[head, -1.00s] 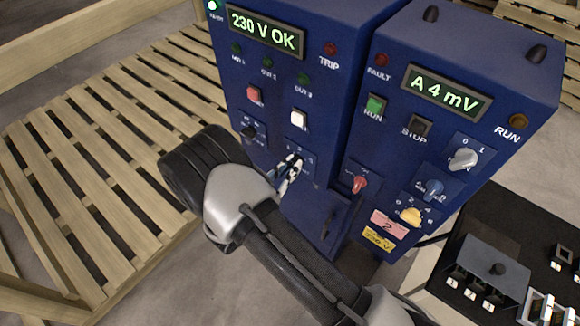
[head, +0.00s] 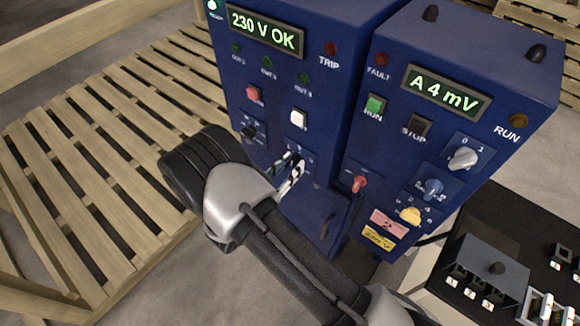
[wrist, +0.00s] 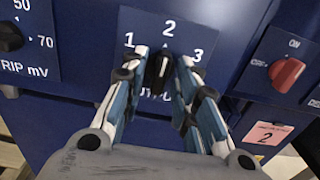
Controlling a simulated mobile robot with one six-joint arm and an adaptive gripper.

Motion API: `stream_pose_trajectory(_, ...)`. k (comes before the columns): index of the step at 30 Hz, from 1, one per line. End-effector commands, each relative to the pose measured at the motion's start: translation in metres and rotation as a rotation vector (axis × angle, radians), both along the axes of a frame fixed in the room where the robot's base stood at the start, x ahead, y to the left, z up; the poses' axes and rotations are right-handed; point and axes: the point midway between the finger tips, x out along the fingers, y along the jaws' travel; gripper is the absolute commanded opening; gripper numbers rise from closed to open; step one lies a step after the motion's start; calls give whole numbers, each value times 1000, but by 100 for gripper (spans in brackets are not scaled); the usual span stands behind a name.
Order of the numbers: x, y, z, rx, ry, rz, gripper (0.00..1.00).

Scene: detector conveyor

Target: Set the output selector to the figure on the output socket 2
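The output selector (wrist: 158,72) is a black knob on a plate marked 1, 2 and 3. In the wrist view its white mark points up towards the 2.
A red knob (wrist: 288,72) sits right of the selector, and a black TRIP mV knob (wrist: 10,38) left. Above are a white button (head: 298,119) and a red button (head: 253,93). A wooden pallet (head: 90,170) lies left; a black bench (head: 510,235) stands right.

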Motion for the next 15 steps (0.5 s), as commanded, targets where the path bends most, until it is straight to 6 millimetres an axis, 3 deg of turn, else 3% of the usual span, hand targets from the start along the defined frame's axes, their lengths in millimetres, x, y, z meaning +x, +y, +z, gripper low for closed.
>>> stream_pose_trajectory(10, -1, 1, 0, 0, 0, 1, 32)
stream_pose_trajectory(15, -14, 12, 0, 0, 0, 4, 32)
